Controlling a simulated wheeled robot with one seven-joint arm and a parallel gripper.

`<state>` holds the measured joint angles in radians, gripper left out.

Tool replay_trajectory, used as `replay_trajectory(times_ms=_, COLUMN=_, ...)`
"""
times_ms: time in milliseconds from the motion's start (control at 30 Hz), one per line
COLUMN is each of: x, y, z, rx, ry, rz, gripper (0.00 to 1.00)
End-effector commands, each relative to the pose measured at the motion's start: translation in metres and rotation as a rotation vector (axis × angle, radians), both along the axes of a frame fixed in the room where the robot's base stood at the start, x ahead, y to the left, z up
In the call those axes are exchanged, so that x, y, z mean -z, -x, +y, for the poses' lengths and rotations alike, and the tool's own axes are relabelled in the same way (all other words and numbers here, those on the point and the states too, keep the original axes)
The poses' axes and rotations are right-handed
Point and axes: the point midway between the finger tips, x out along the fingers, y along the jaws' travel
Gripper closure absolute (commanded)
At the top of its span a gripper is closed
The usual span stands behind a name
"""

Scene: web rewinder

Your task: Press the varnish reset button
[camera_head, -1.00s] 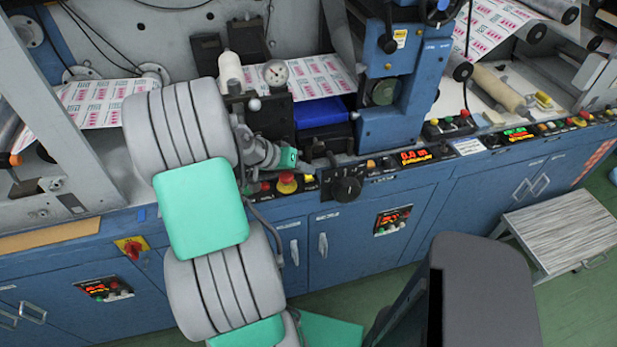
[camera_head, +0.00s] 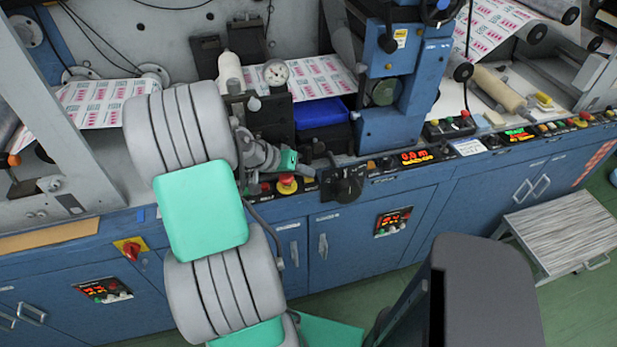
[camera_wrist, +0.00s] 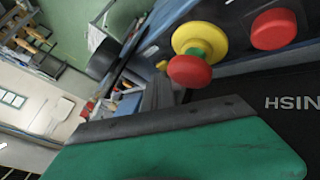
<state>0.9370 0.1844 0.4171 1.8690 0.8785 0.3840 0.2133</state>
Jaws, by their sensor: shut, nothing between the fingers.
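A dark panel in the wrist view carries upside-down white lettering ending in "NISH" (camera_wrist: 293,103); the rest is hidden. Beside it are a plain red button (camera_wrist: 273,29) and a red mushroom button (camera_wrist: 190,70) on a yellow collar. The mushroom button also shows on the console edge in the head view (camera_head: 287,182). I cannot tell which control is the varnish reset. My gripper (camera_head: 303,166) is shut and empty, just above this row of controls in the head view. Its green and dark grey parts fill the lower wrist view and hide part of the panel. Contact with a button is not visible.
A black rotary knob (camera_head: 348,185) sticks out right of the mushroom button. A striped step stool (camera_head: 562,232) is on the floor at right.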

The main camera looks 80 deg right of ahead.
Motion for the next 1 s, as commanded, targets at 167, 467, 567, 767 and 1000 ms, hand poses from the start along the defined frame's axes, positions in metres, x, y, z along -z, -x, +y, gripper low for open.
replay_trajectory(times_ms=167, x=0.002, y=0.000, z=0.000, rx=0.000, ry=-0.001, rz=0.000, gripper=1.00)
replay_trajectory(times_ms=467, x=0.000, y=0.000, z=0.001, rx=0.000, ry=-0.002, rz=0.000, gripper=1.00)
replay_trajectory(times_ms=567, x=-0.006, y=0.000, z=0.001, rx=0.000, ry=-0.002, rz=0.000, gripper=1.00)
replay_trajectory(times_ms=767, x=-0.017, y=0.000, z=0.001, rx=0.000, ry=-0.001, rz=0.000, gripper=1.00)
replay_trajectory(times_ms=1000, x=-0.017, y=0.000, z=0.000, rx=0.000, ry=-0.001, rz=0.000, gripper=1.00)
